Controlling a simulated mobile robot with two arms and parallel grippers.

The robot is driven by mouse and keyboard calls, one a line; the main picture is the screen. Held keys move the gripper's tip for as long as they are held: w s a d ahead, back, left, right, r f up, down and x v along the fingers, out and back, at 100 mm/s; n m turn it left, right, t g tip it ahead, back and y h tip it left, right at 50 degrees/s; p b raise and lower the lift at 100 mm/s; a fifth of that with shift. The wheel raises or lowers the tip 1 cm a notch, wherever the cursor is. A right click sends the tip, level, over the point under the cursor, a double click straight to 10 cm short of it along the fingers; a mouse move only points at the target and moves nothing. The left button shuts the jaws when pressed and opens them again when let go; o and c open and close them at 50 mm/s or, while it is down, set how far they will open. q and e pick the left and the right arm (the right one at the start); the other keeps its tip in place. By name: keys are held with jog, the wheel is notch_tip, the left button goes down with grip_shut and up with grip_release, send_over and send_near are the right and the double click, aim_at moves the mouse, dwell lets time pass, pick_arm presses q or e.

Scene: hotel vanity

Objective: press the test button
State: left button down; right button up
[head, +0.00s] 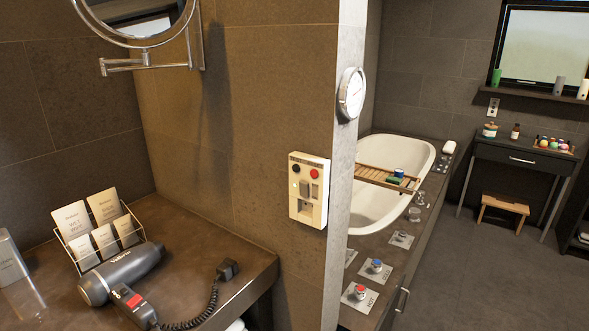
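A cream wall unit (308,220) is mounted on the tiled wall near its right end, above the counter's right corner. It has a round black button (296,169) at upper left and a round red button (314,174) at upper right. Below them are a small grey part and a socket face. The lettering is too small to read, so I cannot tell which button is the test button. Nothing touches the unit. Neither of my grippers is in view.
A grey hair dryer (135,266) lies on the dark counter (215,255), its coiled cord ending in a loose black plug (228,268). A card rack (104,230) stands behind it. A mirror arm (150,64) juts out above. A bathtub (362,210) lies beyond the wall's end.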

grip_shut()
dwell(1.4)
